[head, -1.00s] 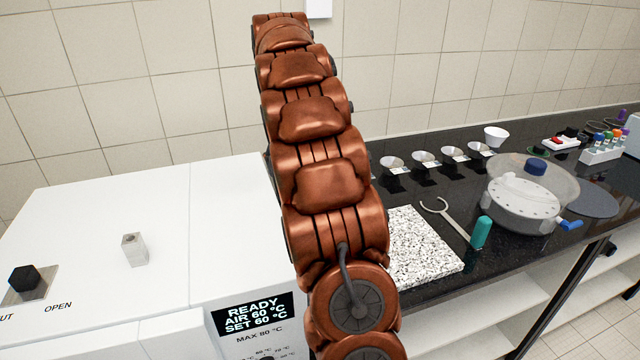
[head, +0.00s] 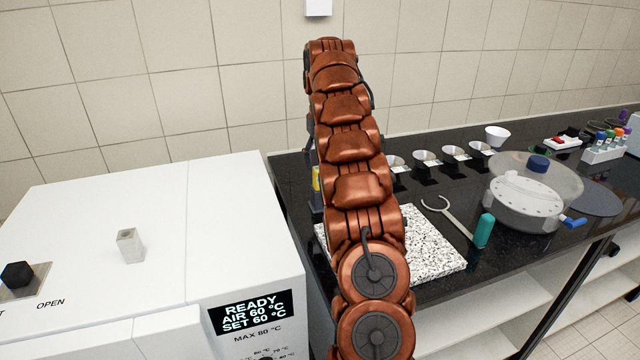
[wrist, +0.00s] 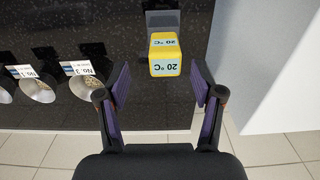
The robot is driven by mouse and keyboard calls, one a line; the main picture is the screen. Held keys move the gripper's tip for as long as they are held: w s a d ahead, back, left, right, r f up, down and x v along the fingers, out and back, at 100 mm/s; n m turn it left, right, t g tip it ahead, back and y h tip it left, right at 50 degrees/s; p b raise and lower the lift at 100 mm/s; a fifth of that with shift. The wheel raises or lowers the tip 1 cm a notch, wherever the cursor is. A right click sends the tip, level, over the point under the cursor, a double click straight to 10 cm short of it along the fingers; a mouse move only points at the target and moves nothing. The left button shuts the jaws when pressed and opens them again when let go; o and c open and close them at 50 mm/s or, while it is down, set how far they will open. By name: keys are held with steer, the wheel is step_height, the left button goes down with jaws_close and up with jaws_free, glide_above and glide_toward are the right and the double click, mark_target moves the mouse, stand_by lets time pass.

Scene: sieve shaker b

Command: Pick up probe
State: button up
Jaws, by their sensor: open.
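A yellow block-shaped device marked 20 °C (wrist: 166,58) stands on the black counter in the wrist view; it seems to be the probe. A grey part (wrist: 162,18) shows just beyond it. My gripper (wrist: 160,88) is open and empty, with its purple-padded fingers either side of the view. The yellow device is ahead of the gap between the fingertips, apart from them. In the head view, a sliver of yellow (head: 316,178) shows at the left edge of my arm, which hides the rest. My gripper is mostly hidden there too.
A white machine (head: 150,220) stands close on the left, with a display reading READY. Several small funnel cups (head: 425,160) line the counter's back. A speckled slab (head: 435,245), a fork-ended tool with a teal handle (head: 483,231) and a round lidded pot (head: 525,200) lie right.

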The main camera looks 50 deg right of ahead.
mark_target(320, 187)
steer(key=shift+a+f, duration=0.15)
steer(key=shift+f, duration=1.2)
steer(key=shift+w+a+f, duration=0.1)
steer(key=shift+w+f, duration=0.1)
steer(key=shift+f, duration=1.5)
steer(key=shift+c, duration=0.2)
steer(key=c, duration=1.2)
